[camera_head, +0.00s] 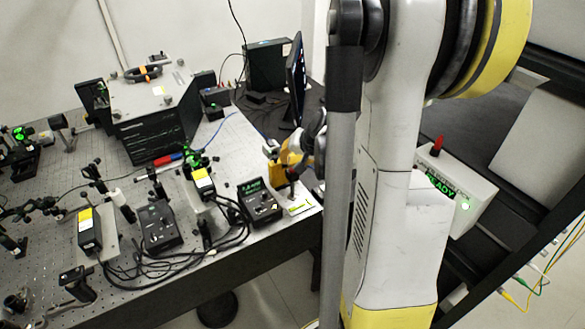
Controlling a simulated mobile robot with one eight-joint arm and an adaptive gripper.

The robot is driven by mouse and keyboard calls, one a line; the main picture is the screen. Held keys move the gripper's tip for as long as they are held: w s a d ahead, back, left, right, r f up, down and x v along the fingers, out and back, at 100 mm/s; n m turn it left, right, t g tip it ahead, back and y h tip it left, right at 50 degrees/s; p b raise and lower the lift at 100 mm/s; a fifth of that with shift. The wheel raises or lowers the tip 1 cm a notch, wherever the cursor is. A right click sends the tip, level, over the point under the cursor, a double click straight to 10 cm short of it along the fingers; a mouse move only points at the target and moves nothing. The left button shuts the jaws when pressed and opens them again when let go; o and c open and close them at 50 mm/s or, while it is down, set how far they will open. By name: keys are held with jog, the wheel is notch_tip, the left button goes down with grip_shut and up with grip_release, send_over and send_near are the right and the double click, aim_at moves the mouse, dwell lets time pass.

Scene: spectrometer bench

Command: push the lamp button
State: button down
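My gripper (288,188), with yellow parts, points down over the front right corner of the optical bench (228,150). It is just right of a small black controller (262,208) with a green lit display and knobs. The view does not show whether its fingers are open or shut, or whether it touches anything. No button is clearly marked as the lamp button. A pale box (478,190) at right carries a green READY display (440,184), a red piece on top (437,146) and a round green light (465,205). My arm partly covers this box.
Black controllers (158,226) and loose black cables stand left of my gripper. A dark monitor (296,75) stands behind it. A large black box with a grey top (150,92) stands at the back left.

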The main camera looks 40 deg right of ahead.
aim_at(289, 169)
jog(key=shift+r+p, duration=2.2)
jog(key=shift+r, duration=0.85)
jog(key=shift+a, duration=0.1)
